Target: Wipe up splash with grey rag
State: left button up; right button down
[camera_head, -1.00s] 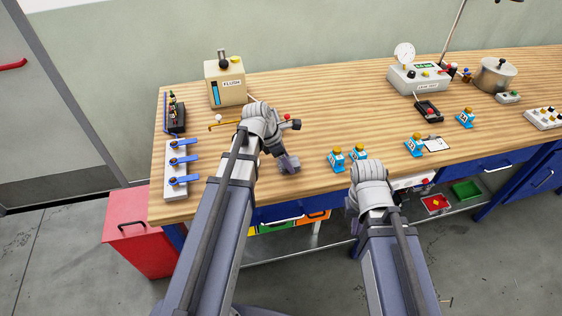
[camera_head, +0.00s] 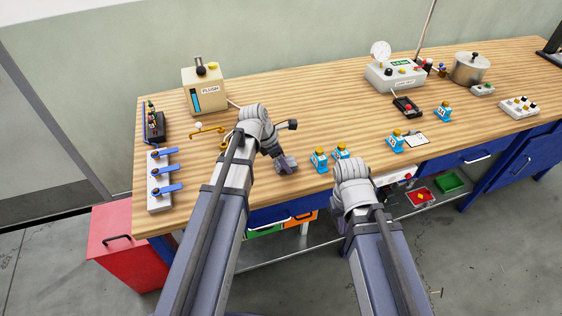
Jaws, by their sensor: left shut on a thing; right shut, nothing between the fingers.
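My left gripper (camera_head: 285,164) points down at the bench top, left of the small blue bottles. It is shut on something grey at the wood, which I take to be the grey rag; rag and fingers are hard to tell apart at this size. My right gripper (camera_head: 342,226) is low at the bench's front edge, mostly hidden behind its own wrist, and shut with nothing in it. I cannot make out a splash on the wood; the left arm hides part of the bench top.
Two blue bottles (camera_head: 319,160) stand close right of my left gripper. A FLUSH box (camera_head: 204,92), a brass pipe (camera_head: 207,130) and blue-handled valves (camera_head: 160,178) are to the left. A gauge box (camera_head: 396,75) and a pot (camera_head: 470,68) stand back right. A red bin (camera_head: 124,243) is on the floor.

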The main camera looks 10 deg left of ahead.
aim_at(277, 170)
pick_arm(q)
jog(key=shift+s+f, duration=0.1)
jog(key=shift+s, duration=0.2)
jog(key=shift+s+a, duration=0.5)
jog(key=shift+a, duration=0.15)
jog(key=shift+s+a, duration=0.4)
jog(key=shift+a, duration=0.45)
jog(key=shift+a, duration=0.1)
jog(key=shift+s+a, duration=0.5)
jog(key=shift+a, duration=0.2)
jog(key=shift+s+a, duration=0.45)
jog(key=shift+a, duration=0.25)
jog(key=shift+s+a, duration=0.45)
jog(key=shift+a, duration=0.3)
jog(key=shift+s+a, duration=0.45)
jog(key=shift+a, duration=0.3)
